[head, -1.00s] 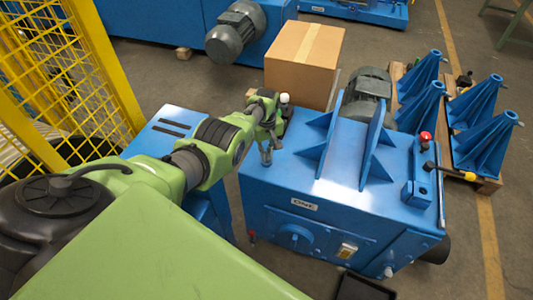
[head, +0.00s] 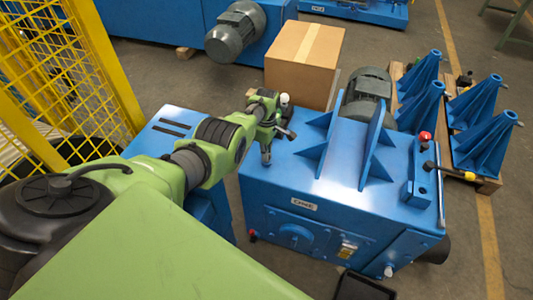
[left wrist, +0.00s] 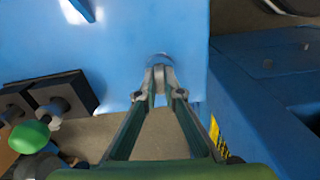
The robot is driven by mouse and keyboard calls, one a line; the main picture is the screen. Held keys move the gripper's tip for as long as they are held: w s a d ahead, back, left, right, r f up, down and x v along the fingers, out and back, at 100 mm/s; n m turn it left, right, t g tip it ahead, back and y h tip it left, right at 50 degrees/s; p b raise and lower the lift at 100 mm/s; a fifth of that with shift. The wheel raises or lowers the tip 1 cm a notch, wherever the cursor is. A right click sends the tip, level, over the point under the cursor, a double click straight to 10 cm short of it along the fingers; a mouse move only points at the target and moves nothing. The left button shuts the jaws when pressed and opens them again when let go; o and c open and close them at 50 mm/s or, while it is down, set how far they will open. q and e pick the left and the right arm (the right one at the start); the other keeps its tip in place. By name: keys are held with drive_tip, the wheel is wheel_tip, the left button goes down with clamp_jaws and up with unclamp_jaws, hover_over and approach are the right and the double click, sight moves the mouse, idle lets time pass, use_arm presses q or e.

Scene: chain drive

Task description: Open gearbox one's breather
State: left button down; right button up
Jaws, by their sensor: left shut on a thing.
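Gearbox one (head: 290,180) is a blue housing in the head view with a white "ONE" plate (head: 305,204) on its front. My left gripper (head: 278,146) is over the left end of its top, near the edge. In the left wrist view the gripper's fingertips (left wrist: 160,78) close on a small grey round piece, which I take for the breather (left wrist: 161,58), at the blue surface. The fingers hide most of it, and I cannot make it out in the head view. I cannot tell whether it is loosened. My right gripper is not in view.
Blue upright ribs (head: 318,142) and a grey motor (head: 366,92) stand right of the gripper. A cardboard box (head: 303,60) is behind, with a white knob (head: 285,98) near the wrist. A yellow mesh fence (head: 75,80) is at left. A red button (head: 425,136) tops the right side.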

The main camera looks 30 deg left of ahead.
use_arm(q)
drive_tip(key=shift+s+d+f, duration=0.1)
drive_tip(key=shift+s+f, duration=0.05)
drive_tip(key=c, duration=2.2)
unclamp_jaws()
drive_tip(key=shift+o, duration=0.2)
drive_tip(key=shift+r, duration=0.2)
drive_tip(key=shift+w+r, duration=0.25)
drive_tip(key=shift+r, duration=0.15)
wheel_tip(320, 180, up, 11)
drive_tip(key=shift+s, duration=0.15)
drive_tip(key=shift+f, duration=0.1)
